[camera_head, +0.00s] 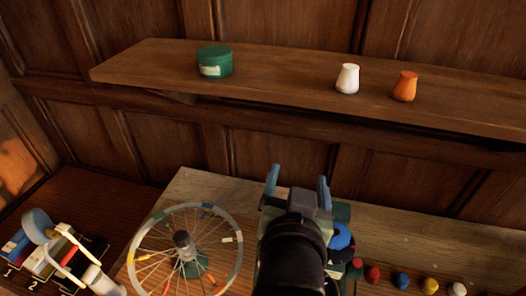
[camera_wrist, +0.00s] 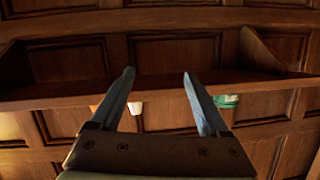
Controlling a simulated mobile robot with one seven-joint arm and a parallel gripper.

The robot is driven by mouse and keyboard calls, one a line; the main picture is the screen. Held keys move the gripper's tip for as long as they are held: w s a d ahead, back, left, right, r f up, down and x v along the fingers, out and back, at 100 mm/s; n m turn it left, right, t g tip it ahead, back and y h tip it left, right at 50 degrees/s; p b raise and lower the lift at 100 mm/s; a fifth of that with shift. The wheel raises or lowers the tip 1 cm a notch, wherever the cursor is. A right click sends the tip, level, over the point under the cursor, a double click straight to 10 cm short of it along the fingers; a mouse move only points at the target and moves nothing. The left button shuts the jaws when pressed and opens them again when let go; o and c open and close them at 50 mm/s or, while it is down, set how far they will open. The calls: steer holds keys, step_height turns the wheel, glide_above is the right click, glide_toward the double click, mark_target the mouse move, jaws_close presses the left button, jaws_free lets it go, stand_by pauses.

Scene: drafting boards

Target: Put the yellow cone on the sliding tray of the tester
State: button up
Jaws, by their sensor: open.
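A small yellow piece (camera_head: 430,285), likely the cone, stands at the lower right of the head view in a row of small coloured pieces; its lower part is near the frame's edge. My gripper (camera_head: 297,182) is raised in front of the panelled wall, below the shelf, with its two blue fingers apart and nothing between them. In the wrist view my gripper (camera_wrist: 158,78) is also open and empty, facing the shelf and wall. A green device with a blue disc (camera_head: 341,236) is partly hidden behind my arm; I cannot tell whether it is the tester. No sliding tray is clearly visible.
A wooden shelf (camera_head: 280,82) carries a green tin (camera_head: 214,62), a white pot (camera_head: 347,79) and an orange pot (camera_head: 405,87). A spoked wheel (camera_head: 146,227) stands left of my arm. A white numbered device (camera_head: 45,262) is at far left.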

step_height(320, 180, up, 18)
steer(key=a+n+t, duration=0.2)
steer(key=a+t, duration=0.1)
steer(key=t, duration=0.3)
steer(key=s+a+r+n+t+y, duration=0.1)
steer(key=s+r+t, duration=0.2)
steer(key=r, duration=0.5)
steer(key=s+a+r+t+y, duration=0.1)
steer(key=s+r+t, duration=0.3)
steer(key=r, duration=0.5)
steer(key=shift+s+a+r+n+y, duration=0.3)
steer(key=shift+s+a+n, duration=0.1)
steer(key=shift+s, duration=0.2)
